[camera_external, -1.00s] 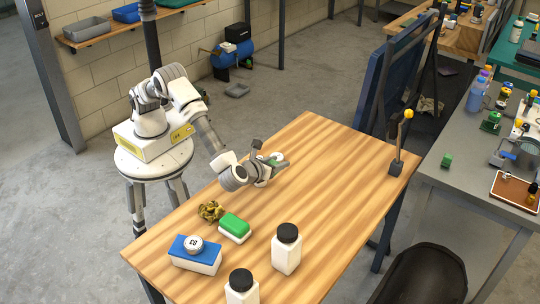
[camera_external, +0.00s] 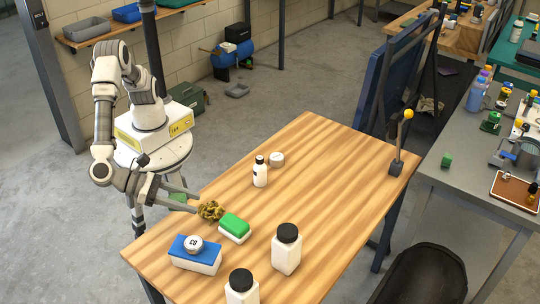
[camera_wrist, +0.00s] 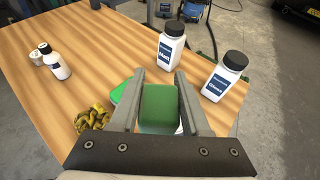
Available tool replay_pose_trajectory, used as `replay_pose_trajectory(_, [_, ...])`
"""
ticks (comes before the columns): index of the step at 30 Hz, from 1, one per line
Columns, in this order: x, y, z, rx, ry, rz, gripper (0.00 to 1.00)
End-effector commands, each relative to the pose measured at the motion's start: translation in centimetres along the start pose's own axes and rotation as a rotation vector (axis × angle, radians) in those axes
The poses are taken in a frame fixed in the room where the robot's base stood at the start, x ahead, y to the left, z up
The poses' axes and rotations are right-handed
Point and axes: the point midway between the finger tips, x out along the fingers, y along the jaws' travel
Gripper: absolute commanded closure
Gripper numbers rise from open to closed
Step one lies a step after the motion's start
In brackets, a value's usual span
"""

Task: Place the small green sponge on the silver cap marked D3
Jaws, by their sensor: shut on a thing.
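My gripper (camera_external: 197,201) is shut on the small green sponge (camera_wrist: 159,108), which sits between its two fingers in the wrist view. In the outside view the sponge (camera_external: 178,199) is partly hidden by a finger, at the table's left edge. One silver cap (camera_external: 277,159) lies on the table beside a small white bottle, away from my gripper; it also shows in the wrist view (camera_wrist: 37,57). I cannot read its mark. Another silver cap (camera_external: 194,244) rests on a blue-topped white block, its mark looking like C0, though too small to be sure.
A yellow-brown crumpled thing (camera_external: 210,210) lies close to my fingertips, with a green-topped white block (camera_external: 235,227) beyond it. The small bottle (camera_external: 260,171) and two larger black-lidded bottles (camera_external: 287,250) (camera_external: 242,288) stand upright. The table's middle (camera_external: 325,190) is clear.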

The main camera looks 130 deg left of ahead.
Motion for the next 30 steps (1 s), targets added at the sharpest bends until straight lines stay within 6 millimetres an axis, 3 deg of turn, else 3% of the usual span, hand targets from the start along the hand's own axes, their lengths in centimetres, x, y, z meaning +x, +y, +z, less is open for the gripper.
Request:
replay_pose_trajectory(1, [-2.2,-1.1,-0.1,0.024,0.0,-0.057,1.0])
replay_pose_trajectory(6, [-6.8,-3.3,-1.1,0.079,-0.001,-0.18,1.0])
replay_pose_trajectory(11, [-8.0,-4.0,-1.6,0.101,-0.001,-0.225,1.0])
replay_pose_trajectory(14, [-6.5,-4.1,-2.0,0.104,-0.001,-0.227,1.0])
replay_pose_trajectory(24, [2.2,-4.4,-3.3,0.102,-0.001,-0.226,1.0])
replay_pose_trajectory(30, [4.8,-4.6,-3.5,0.102,-0.001,-0.228,1.0])
